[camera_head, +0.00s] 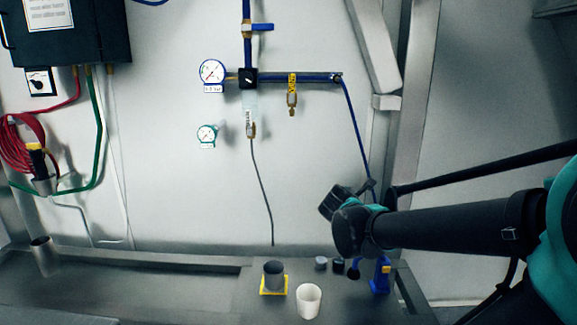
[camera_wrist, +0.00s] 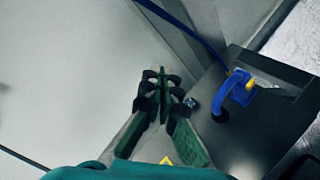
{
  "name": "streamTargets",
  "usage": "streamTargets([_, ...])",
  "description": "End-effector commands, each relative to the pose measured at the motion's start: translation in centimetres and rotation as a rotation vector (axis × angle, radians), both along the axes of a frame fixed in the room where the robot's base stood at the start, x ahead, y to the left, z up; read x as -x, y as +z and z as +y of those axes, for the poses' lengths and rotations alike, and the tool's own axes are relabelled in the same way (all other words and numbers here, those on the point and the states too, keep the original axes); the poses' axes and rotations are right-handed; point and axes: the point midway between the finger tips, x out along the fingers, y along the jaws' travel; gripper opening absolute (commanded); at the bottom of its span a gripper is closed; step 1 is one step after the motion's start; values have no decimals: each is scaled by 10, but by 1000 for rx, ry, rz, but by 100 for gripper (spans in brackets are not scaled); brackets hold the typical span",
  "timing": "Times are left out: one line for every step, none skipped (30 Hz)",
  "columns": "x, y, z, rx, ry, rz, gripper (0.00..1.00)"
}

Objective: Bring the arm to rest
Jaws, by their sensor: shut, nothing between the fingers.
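My arm (camera_head: 450,228) reaches in from the right in the head view, and its end hangs in front of the wall above the bench's right part. My gripper (camera_wrist: 163,75) shows in the wrist view with its green fingers together, empty and clear of any object. In the head view the fingers cannot be made out behind the arm's dark end.
The blue device also shows in the wrist view (camera_wrist: 239,88). Blue pipes (camera_head: 300,77) run along the wall.

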Motion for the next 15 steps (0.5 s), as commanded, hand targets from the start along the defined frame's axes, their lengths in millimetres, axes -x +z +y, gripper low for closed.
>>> streamTargets([18,-26,-15,-159,-109,6,0])
streamTargets([29,-42,-21,-266,-179,7,0])
streamTargets([45,-62,-27,-403,-276,10,0])
streamTargets([57,-78,-30,-504,-351,12,0])
streamTargets([69,-92,-32,-603,-428,14,0])
streamTargets([86,-112,-33,-732,-533,16,0])
streamTargets([98,-125,-33,-823,-613,18,0])
streamTargets([110,-138,-31,-913,-692,21,0])
streamTargets([126,-153,-28,-1023,-795,24,0])
streamTargets([137,-163,-25,-1100,-870,26,0])
streamTargets([147,-172,-21,-1169,-941,29,0])
streamTargets([160,-182,-16,-1252,-1030,33,0])
streamTargets([168,-189,-11,-1306,-1090,37,0])
streamTargets([175,-194,-7,-1354,-1144,41,0])
streamTargets([183,-200,-2,-1408,-1208,45,0])
